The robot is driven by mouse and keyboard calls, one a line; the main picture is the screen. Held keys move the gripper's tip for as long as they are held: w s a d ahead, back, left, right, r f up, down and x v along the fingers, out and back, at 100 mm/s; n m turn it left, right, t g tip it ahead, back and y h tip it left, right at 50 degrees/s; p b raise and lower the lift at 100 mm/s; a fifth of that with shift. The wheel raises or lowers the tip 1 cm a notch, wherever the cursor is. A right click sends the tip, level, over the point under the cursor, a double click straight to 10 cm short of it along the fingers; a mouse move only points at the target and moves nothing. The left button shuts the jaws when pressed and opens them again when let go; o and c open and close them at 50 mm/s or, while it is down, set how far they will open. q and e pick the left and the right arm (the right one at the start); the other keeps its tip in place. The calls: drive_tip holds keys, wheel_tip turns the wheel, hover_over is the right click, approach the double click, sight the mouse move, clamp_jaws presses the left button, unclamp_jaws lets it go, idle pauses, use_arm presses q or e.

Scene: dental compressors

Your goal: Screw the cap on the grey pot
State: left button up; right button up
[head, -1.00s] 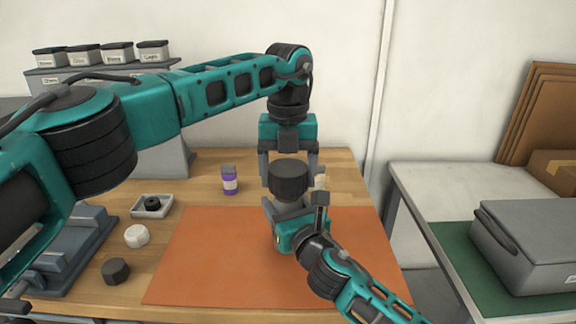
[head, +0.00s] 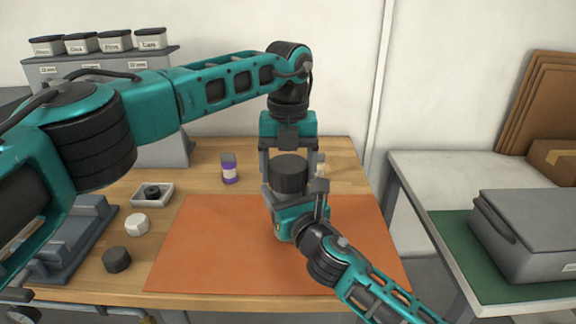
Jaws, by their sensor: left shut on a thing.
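My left gripper (head: 290,172) reaches down from above, its fingers on both sides of a dark grey round cap (head: 290,174). It is shut on the cap, which is upright. My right gripper (head: 296,196) comes up from the lower right, directly below the cap, with a finger showing on each side. The grey pot cannot be made out; the cap and the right gripper cover the space under the cap. Whether the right gripper is shut on the pot is hidden, and so is any contact between cap and pot.
An orange mat (head: 220,245) covers the table's middle and is mostly clear. A purple-labelled bottle (head: 229,170), a tray (head: 167,202) with a black ring, a white knob (head: 136,224) and a dark knob (head: 117,259) stand left. A grey case (head: 530,235) is at right.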

use_arm(q)
drive_tip(key=shift+f, duration=0.55)
drive_tip(key=o, duration=1)
drive_tip(key=shift+c, duration=0.2)
drive_tip(key=shift+r, duration=2.25)
drive_tip(key=shift+c, duration=0.3)
